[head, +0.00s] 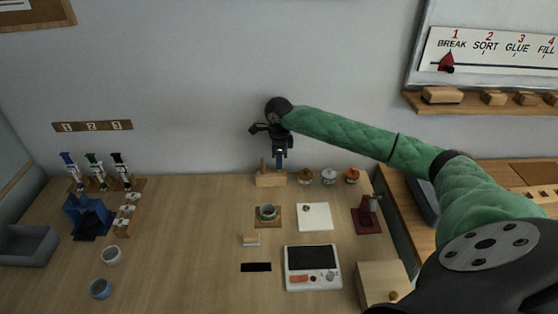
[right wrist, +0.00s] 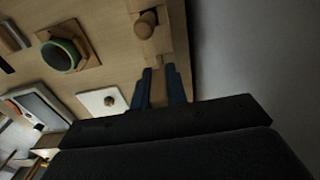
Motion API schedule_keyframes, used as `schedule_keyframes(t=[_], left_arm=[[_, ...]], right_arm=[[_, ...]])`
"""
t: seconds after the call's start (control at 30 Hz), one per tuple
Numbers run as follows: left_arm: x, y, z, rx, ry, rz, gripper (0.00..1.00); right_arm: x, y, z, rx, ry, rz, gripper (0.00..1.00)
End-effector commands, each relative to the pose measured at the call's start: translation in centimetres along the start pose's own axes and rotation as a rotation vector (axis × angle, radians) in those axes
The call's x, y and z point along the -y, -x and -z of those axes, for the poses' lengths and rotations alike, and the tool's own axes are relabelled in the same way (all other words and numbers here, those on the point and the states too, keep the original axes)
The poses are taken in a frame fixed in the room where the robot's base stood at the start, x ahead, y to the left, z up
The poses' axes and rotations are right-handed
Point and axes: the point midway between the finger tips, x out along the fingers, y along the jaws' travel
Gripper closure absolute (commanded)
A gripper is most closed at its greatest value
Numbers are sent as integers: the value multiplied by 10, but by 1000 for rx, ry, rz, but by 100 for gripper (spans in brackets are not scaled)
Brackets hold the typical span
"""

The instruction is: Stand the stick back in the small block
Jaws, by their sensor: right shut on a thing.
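The small wooden block (head: 270,180) sits at the back of the table near the wall. A rounded wooden peg (head: 262,165) stands upright at its left part; its round top (right wrist: 147,19) also shows in the right wrist view. My right gripper (head: 281,164) is just above the block's right part, pointing down. In the right wrist view its blue fingers (right wrist: 162,76) are shut on a light wooden piece, apparently the stick (right wrist: 159,90). The stick's lower end is hard to make out, so I cannot tell whether it is in the block. My left gripper is not in view.
Several small lidded jars (head: 328,177) stand right of the block. A cup (head: 268,212) on a wooden coaster, a white tile (head: 314,217) and a scale (head: 313,268) lie nearer. The wall is close behind the gripper. The table left of the block is clear.

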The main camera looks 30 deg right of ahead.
Motion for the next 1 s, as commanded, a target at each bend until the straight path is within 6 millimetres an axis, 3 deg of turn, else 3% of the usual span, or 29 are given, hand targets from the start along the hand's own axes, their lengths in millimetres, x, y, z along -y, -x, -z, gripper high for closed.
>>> schedule_keyframes(t=[1.0], left_arm=[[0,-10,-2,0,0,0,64]], right_arm=[[0,-8,0,-1,0,0,100]])
